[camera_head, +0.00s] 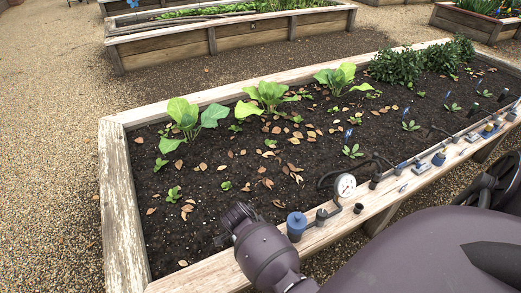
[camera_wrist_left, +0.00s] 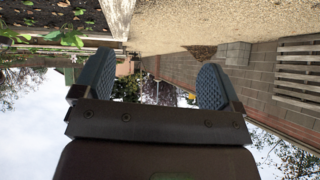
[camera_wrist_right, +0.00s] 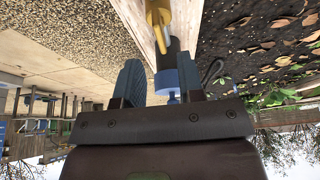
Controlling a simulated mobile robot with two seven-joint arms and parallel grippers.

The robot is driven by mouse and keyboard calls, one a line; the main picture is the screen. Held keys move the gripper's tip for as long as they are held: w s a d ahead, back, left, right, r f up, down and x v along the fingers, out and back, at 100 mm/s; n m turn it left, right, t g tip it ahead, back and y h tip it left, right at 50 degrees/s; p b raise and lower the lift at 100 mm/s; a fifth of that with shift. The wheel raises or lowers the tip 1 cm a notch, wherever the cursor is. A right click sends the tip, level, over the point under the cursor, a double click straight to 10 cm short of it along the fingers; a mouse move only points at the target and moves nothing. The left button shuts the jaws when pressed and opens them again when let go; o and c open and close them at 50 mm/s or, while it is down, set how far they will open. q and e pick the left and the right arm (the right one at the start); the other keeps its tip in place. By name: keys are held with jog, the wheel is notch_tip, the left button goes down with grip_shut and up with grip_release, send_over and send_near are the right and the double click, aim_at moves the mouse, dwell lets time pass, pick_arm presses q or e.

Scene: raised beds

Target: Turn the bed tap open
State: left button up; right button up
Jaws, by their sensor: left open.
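The raised bed's wooden rim (camera_head: 125,215) carries a row of watering fittings along its near side in the head view. They include a round white gauge (camera_head: 345,185), a blue-capped fitting (camera_head: 296,226) and a small yellow fitting (camera_head: 488,129). Which one is the bed tap is unclear. In the right wrist view, a yellow fitting (camera_wrist_right: 158,16), a dark cylinder (camera_wrist_right: 174,55) and a blue part (camera_wrist_right: 167,80) lie beyond my right gripper (camera_wrist_right: 160,82). Its fingers are apart; contact with the blue part cannot be told. My left gripper (camera_wrist_left: 155,82) is open and empty.
Leafy plants (camera_head: 268,96) and dark soil with fallen leaves fill the bed. Another raised bed (camera_head: 235,35) stands behind. Gravel (camera_head: 45,160) is open at the left. My own arm parts cover the lower right of the head view.

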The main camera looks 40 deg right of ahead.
jog(key=b+x, duration=0.2)
jog(key=x, duration=0.2)
jog(key=shift+s+f, duration=0.2)
jog(key=shift+f, duration=0.1)
jog(key=shift+d+f, duration=0.1)
jog(key=shift+f, duration=0.2)
jog(key=shift+w+d+f+b, duration=0.15)
jog(key=shift+f+b, duration=0.1)
jog(key=shift+b, duration=0.2)
grip_shut()
pick_arm(q)
jog(key=shift+w+d+f+m, duration=0.1)
jog(key=shift+w+f+m, duration=0.1)
jog(key=shift+f, duration=0.2)
jog(key=shift+w+d+f+m, duration=0.1)
jog(key=shift+f+m, duration=0.1)
jog(key=shift+f, duration=0.2)
pick_arm(e)
jog(key=shift+r, duration=0.1)
